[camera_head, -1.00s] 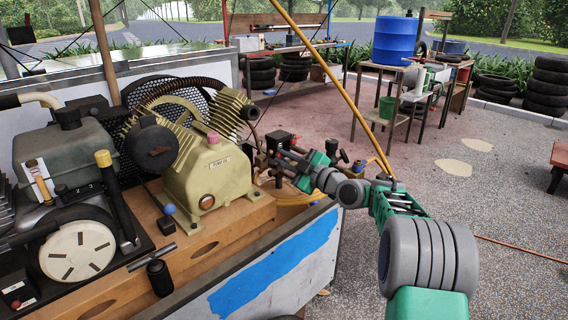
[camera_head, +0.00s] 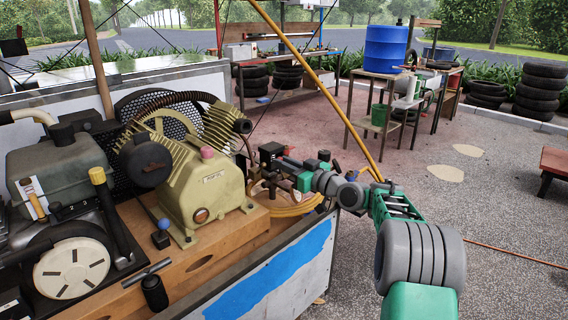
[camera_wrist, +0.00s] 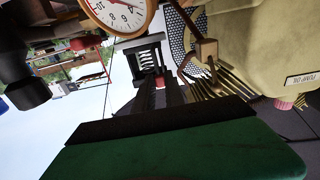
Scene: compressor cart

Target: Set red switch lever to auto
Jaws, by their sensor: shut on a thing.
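My gripper (camera_head: 289,169) reaches in from the right to the fittings beside the compressor pump. In the wrist view its dark fingers (camera_wrist: 155,95) are close together, shut around a small red piece, which appears to be the red switch lever (camera_wrist: 160,81). A dark slotted part (camera_wrist: 147,55) lies just beyond it. In the head view a black box (camera_head: 270,152), perhaps the switch housing, stands just behind the fingertips. The lever is hidden there by the gripper and fittings. I cannot read any auto mark or tell the lever's setting.
The tan pump (camera_head: 212,190) stands left of my gripper. A round gauge (camera_wrist: 122,14) and a brown metal fitting (camera_wrist: 206,49) crowd the fingers. A yellow hose (camera_head: 295,206) lies below them.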

